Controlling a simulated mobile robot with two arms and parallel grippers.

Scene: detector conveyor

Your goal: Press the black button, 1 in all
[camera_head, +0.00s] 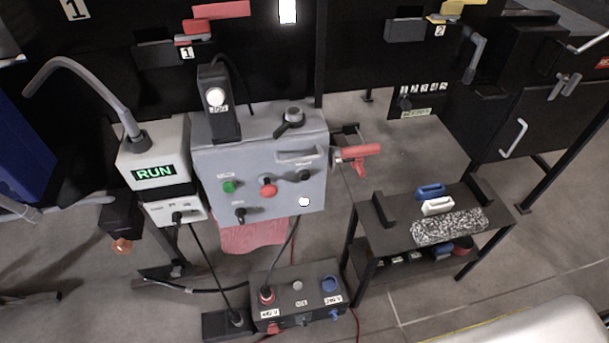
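A grey control box (270,155) stands left of centre in the head view. Its sloped front carries a green button (229,187), a red button (268,190) and a small round black button (305,175) at the right. A second black control (239,213), which looks like a knob or switch, sits at the lower left of the panel. The labels are too small to read. Nothing touches the panel. Neither of my grippers is in view.
Left of the box, a display (154,171) reads RUN. A power box (298,297) with cables lies on the floor in front. A red-handled tool (357,157) sticks out at the box's right. A low black table (378,235) stands right; grey floor shows between them.

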